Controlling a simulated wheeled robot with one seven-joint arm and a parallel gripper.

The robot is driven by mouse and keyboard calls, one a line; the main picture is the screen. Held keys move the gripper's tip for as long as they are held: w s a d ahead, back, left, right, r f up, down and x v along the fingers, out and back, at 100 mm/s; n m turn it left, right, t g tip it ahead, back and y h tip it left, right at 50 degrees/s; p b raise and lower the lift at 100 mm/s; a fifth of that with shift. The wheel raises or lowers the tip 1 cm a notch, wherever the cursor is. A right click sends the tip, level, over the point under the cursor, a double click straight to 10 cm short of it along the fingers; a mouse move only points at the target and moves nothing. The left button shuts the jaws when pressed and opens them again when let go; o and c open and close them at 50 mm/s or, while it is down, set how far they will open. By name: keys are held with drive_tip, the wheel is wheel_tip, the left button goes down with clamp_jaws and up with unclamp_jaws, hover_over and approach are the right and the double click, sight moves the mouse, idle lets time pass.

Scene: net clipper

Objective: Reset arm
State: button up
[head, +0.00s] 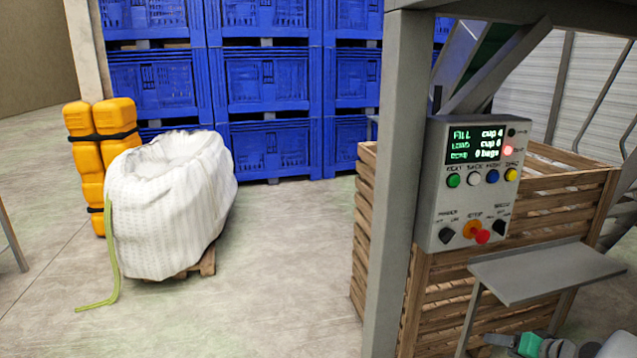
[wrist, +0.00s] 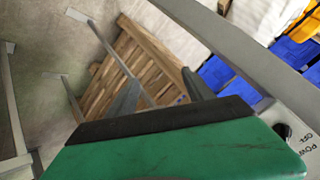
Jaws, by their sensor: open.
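My gripper (head: 494,340) shows at the bottom right edge of the head view, low beside the machine's frame and below the small grey shelf. In the wrist view its two dark fingers (wrist: 160,88) stand apart with nothing between them, beyond the green gripper body. The grey control box (head: 471,185) hangs on the machine, above my gripper. It has a lit screen, several coloured buttons, a lit red lamp, knobs and a red-orange stop button. A corner of the box with a black knob shows at the right of the wrist view (wrist: 300,140).
The grey shelf (head: 545,271) and post (head: 393,180) are close to my arm. A slatted wooden crate (head: 440,300) stands behind them. A white bulk bag (head: 165,205), yellow canisters (head: 85,160) and stacked blue crates (head: 265,90) stand farther back. Open floor lies at centre left.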

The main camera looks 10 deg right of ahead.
drive_tip(key=s+a+f+m+g, duration=0.3)
drive_tip(key=s+a+f+g, duration=0.15)
drive_tip(key=s+f, duration=0.35)
drive_tip(key=s+a+r+g+y+p, duration=0.15)
drive_tip(key=s+a+g, duration=0.25)
drive_tip(key=s+a, duration=0.5)
drive_tip(key=w+a+r+n+p, duration=0.1)
drive_tip(key=w+a+r+n, duration=0.1)
drive_tip(key=a+r, duration=0.4)
drive_tip(key=w+a+r+n+t+h+p, duration=0.1)
drive_tip(key=a+r+n, duration=0.3)
drive_tip(key=a, duration=0.8)
drive_tip(key=w+a+r+n+h+p, duration=0.1)
drive_tip(key=w+a+r+n, duration=0.3)
drive_tip(key=a+r, duration=0.4)
drive_tip(key=shift+a+r+p, duration=0.35)
drive_tip(key=shift+a+p, duration=0.1)
drive_tip(key=shift+a, duration=0.6)
